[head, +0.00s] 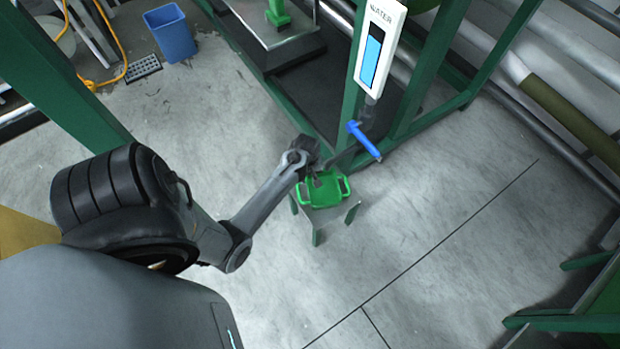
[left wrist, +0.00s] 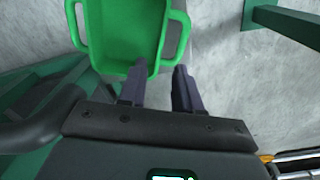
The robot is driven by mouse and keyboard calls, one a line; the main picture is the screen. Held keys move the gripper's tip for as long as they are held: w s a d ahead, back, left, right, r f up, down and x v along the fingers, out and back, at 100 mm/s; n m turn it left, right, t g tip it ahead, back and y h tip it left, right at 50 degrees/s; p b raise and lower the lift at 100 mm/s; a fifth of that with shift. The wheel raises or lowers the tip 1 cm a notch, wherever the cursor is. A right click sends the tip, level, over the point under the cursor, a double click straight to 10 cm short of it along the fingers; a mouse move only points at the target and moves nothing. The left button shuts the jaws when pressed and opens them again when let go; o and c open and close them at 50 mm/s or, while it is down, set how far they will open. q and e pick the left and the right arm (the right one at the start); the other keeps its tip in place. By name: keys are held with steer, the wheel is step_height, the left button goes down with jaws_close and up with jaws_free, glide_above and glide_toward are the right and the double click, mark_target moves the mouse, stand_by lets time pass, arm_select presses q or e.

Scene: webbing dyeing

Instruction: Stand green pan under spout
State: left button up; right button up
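A green pan (head: 322,191) with side handles sits on a small grey-topped stand (head: 345,210) with green legs; it also shows in the left wrist view (left wrist: 118,30). My left gripper (head: 314,176) is at the pan's rim. In the left wrist view its fingers (left wrist: 160,85) are parted, one over the inside of the pan, one outside its wall, with a gap beside the wall. A blue tube-like piece (head: 365,141), perhaps the spout or its lever, juts out below the water gauge, above and right of the pan. My right gripper is not in view.
A white water gauge (head: 380,45) is fixed to a green frame (head: 420,70) behind the stand. A blue bin (head: 171,33) stands at the upper left. Grey pipes run along the upper right. The floor right of the stand is clear.

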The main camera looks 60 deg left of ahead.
arm_select(q)
steer(key=s+d+r+m+t, duration=0.1)
steer(key=s+d+r+m, duration=0.3)
steer(key=d+r+m, duration=0.4)
steer(key=s+d+r+m+t, duration=0.2)
steer(key=d+r+m, duration=0.7)
steer(key=d, duration=0.7)
steer(key=v, duration=0.4)
steer(key=shift+s+d, duration=0.25)
steer(key=shift+s, duration=0.05)
steer(key=shift+r, duration=0.1)
step_height(320, 180, up, 48)
steer(key=p, duration=4.8)
step_height(320, 180, down, 59)
steer(key=b, duration=5.8)
